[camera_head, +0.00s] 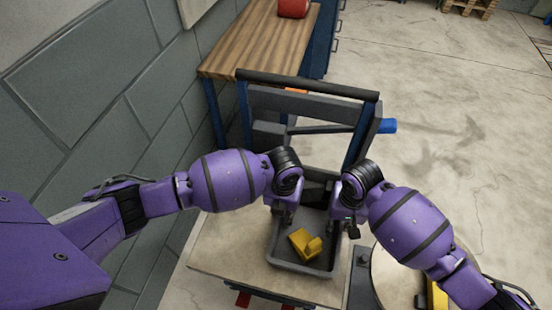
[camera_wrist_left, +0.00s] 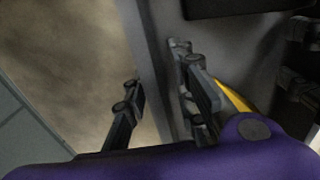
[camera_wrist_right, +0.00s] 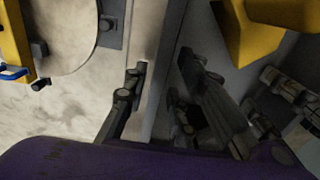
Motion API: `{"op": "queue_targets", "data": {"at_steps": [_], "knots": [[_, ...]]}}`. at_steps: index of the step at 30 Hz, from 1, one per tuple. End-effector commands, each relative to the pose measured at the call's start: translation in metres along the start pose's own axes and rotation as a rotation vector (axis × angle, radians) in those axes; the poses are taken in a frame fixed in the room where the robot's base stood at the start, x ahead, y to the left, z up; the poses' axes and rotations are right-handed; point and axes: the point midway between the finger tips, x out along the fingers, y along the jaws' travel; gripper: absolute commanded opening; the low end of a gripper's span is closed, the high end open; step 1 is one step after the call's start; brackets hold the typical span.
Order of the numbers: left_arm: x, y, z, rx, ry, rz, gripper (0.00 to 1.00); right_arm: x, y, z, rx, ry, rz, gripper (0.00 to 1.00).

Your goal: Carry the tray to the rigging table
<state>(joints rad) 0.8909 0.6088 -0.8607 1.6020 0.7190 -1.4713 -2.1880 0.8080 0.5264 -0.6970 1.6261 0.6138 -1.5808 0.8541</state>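The grey tray (camera_head: 300,268) sits on a light-topped stand (camera_head: 222,262) in front of me, with a yellow block (camera_head: 305,244) inside. My left gripper (camera_head: 282,215) is at the tray's left wall, and my right gripper (camera_head: 352,228) is at its right wall. In the left wrist view, the fingers (camera_wrist_left: 160,90) stand apart on either side of the wall. In the right wrist view, the fingers (camera_wrist_right: 162,68) also straddle the wall with some space. The tray's far end is partly hidden by my wrists. Which surface is the rigging table, I cannot tell.
A dark frame with a black bar (camera_head: 300,84) stands just behind the tray. Beyond it is a wooden-topped bench (camera_head: 255,45) with a red object (camera_head: 293,8). A round beige top (camera_head: 395,275) is close on the right. A block wall closes the left; open concrete floor (camera_head: 440,130) lies right.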

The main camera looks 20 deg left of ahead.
Motion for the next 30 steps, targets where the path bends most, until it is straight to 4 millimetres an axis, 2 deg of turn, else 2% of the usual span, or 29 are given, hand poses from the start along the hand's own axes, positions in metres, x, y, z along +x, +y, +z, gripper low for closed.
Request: {"op": "queue_targets", "data": {"at_steps": [1, 5, 22, 26, 30], "knots": [[-0.004, -0.001, 0.004, 0.002, -0.008, -0.001, 0.15, 0.000, 0.000, 0.000, 0.000, 0.000, 0.000, 0.15], [-0.004, -0.001, 0.004, 0.002, -0.008, -0.001, 0.00, 0.000, 0.000, 0.000, 0.000, 0.000, 0.000, 0.00], [-0.006, -0.001, 0.006, 0.002, -0.010, -0.001, 0.00, -0.003, 0.000, -0.002, 0.000, 0.004, 0.000, 0.00], [-0.015, -0.001, 0.009, 0.001, -0.020, 0.000, 0.00, -0.012, 0.000, -0.005, 0.000, 0.013, 0.000, 0.00], [-0.035, -0.001, 0.018, 0.001, -0.041, 0.000, 0.00, -0.032, 0.000, -0.014, 0.001, 0.035, 0.000, 0.00]]}}
